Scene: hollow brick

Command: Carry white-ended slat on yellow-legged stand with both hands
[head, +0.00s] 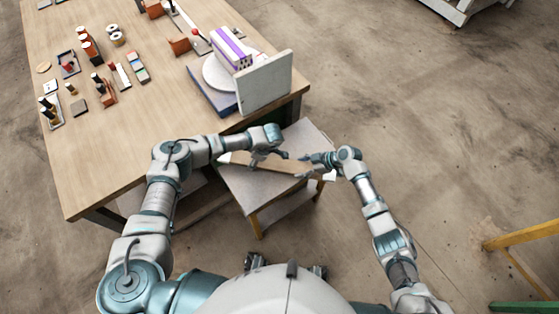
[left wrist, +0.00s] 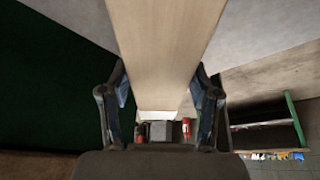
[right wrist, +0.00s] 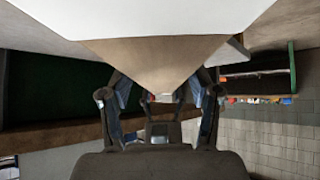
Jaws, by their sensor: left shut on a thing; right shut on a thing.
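The slat (head: 285,165) is a pale wooden board with white ends, lying across above the grey top of the yellow-legged stand (head: 255,190). I cannot tell whether it rests on the stand or is slightly raised. My left gripper (head: 266,158) is shut on the slat left of its middle. In the left wrist view the slat (left wrist: 165,45) runs between the two fingers. My right gripper (head: 316,161) is shut on the slat near its right end. In the right wrist view the slat (right wrist: 160,62) sits between the fingers, which partly hide behind it.
A large wooden table (head: 120,135) stands behind and left of the stand, with several small items on it. A grey upright panel (head: 265,84) and a purple-striped block (head: 232,48) stand at its near right corner. A yellow frame (head: 525,235) is at the right. Floor between is clear.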

